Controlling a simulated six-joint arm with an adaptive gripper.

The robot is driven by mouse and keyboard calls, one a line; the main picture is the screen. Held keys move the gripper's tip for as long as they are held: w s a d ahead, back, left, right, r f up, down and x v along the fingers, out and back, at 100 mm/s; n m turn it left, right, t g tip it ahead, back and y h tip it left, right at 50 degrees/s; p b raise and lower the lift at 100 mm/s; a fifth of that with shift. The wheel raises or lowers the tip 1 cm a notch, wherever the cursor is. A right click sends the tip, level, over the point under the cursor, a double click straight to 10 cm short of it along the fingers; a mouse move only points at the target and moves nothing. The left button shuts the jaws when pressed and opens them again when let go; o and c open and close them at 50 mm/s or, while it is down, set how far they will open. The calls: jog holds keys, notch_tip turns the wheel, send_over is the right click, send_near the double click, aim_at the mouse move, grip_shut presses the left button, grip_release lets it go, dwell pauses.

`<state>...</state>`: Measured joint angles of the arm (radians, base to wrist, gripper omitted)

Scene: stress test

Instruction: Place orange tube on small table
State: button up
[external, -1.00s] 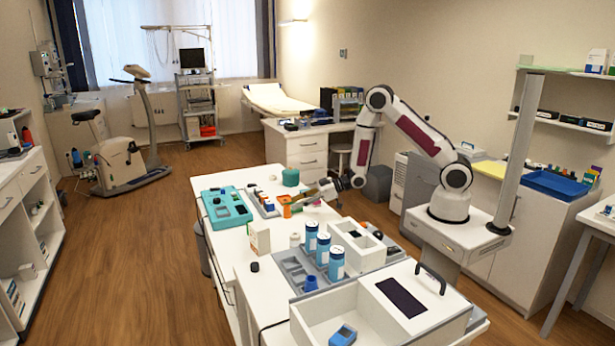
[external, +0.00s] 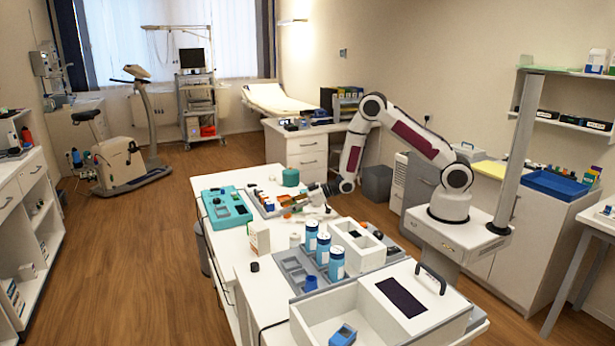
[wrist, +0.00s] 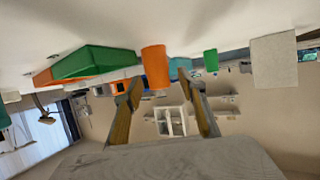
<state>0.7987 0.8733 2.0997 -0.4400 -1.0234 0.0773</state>
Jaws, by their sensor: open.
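An orange tube (wrist: 155,67) stands on the white bench and shows between the fingertips of my gripper (wrist: 158,84) in the wrist view, which looks upside down. The fingers are open on both sides of it; I cannot tell whether they touch it. In the external view my gripper (external: 294,207) is low over the far part of the white bench (external: 225,251), among small orange and green things. The tube is hard to pick out there. A white table (external: 603,222) shows at the right edge; I cannot tell if it is the small table.
Several blue bottles (external: 323,248) and a white compartment box (external: 357,246) stand nearer. The wrist view shows a green and orange wedge (wrist: 95,62).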

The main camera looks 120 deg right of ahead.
jog(key=c, duration=1.1)
jog(key=shift+r, duration=0.15)
notch_tip(320, 180, up, 10)
dwell(0.5)
dwell(0.5)
